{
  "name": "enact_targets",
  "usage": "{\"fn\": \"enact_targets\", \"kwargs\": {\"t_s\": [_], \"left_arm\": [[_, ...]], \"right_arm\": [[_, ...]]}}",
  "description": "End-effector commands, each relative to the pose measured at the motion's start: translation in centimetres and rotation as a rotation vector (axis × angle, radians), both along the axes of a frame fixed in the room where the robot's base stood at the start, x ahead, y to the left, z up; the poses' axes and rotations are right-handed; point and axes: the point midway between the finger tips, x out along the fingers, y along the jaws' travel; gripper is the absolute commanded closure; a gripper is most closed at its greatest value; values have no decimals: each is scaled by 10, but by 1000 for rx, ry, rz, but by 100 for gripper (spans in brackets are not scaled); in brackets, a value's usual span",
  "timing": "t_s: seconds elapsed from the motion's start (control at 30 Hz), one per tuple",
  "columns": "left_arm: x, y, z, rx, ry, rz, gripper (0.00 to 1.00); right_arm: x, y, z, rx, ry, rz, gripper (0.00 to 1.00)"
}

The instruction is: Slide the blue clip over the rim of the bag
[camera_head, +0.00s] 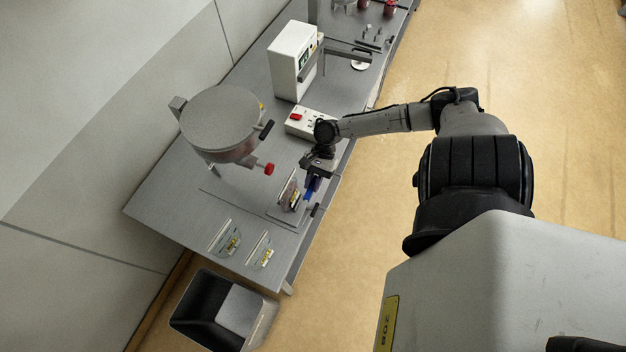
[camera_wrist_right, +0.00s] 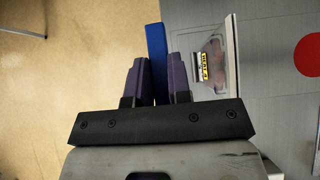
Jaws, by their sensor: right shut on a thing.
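My right gripper (camera_head: 312,184) is shut on the blue clip (camera_head: 308,191) near the table's right edge. In the right wrist view the blue clip (camera_wrist_right: 156,60) stands out between the two purple fingers (camera_wrist_right: 154,80). The bag (camera_wrist_right: 213,62) is clear, with dark reddish contents and a yellow-black label, and lies just right of the clip in that view. In the head view this bag (camera_head: 290,193) is beside the clip. My left gripper is not in view.
Two more clear bags, one left (camera_head: 225,240) and one right (camera_head: 261,252), lie at the table's near end. A round drum-like vessel (camera_head: 222,118) with a red knob (camera_head: 269,169) stands behind. A white box with a red switch (camera_head: 303,121) is near my right wrist. A dark bin (camera_head: 207,300) stands below the table.

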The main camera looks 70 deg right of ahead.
Motion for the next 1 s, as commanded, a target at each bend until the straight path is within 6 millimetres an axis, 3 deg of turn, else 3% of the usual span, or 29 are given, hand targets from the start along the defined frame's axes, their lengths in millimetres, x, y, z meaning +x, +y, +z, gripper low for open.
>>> {"fn": "enact_targets", "kwargs": {"t_s": [0.47, 1.0], "left_arm": [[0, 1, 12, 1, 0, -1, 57], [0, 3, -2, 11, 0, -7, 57]], "right_arm": [[0, -3, 5, 8, 0, 0, 100], [24, -7, -3, 9, 1, 1, 100]]}}
